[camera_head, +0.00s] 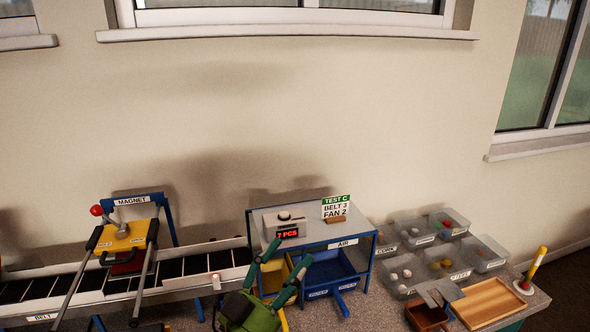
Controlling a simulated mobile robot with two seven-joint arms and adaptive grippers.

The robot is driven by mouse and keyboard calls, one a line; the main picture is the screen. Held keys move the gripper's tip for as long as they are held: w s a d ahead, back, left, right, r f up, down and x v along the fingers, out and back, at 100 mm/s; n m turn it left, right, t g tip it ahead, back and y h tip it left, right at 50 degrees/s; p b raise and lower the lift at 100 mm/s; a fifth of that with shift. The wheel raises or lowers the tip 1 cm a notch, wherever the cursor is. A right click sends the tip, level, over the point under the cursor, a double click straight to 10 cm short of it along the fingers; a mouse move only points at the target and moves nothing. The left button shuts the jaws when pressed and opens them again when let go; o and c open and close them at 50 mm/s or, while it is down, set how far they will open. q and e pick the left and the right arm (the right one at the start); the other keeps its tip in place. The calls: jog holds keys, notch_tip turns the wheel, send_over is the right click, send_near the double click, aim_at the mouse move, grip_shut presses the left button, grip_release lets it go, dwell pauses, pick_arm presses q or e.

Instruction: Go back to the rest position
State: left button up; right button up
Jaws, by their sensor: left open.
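My left gripper (287,256), green with two jointed fingers, is at the bottom middle. Its fingers point up and stand apart, open, with nothing seen between them. In the picture it overlaps the front of the blue AIR stand (374,251), at its left part. I cannot tell whether it touches the stand. My right gripper is not in view.
A belt (198,265) runs left of the gripper under a blue magnet frame (170,218). A display (289,233) reads 7 PCS beside a TEST C card (336,208). Right are clear bins (408,254), a wooden tray (487,303) and a yellow post (533,266).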

pick_arm(q)
jog(key=s+a+f+n+g+y, duration=0.35)
jog(key=a+f+n+y, duration=0.85)
jog(key=a+f+y, duration=0.5)
jog(key=s+a+f+g+h, duration=0.1)
jog(key=s+f+g+h, duration=0.1)
jog(key=s+f+g, duration=0.65)
jog(key=s+f+g+h, duration=0.1)
jog(key=s+f+g, duration=0.3)
jog(key=s, duration=0.8)
notch_tip(320, 180, down, 24)
jog(key=s, duration=0.1)
jog(key=s+a+f+g, duration=0.1)
jog(key=s+a+f, duration=0.2)
jog(key=s+f, duration=1.1)
jog(key=shift+s+a+f+m, duration=0.2)
jog(key=shift+s+m, duration=0.2)
jog(key=shift+s, duration=0.6)
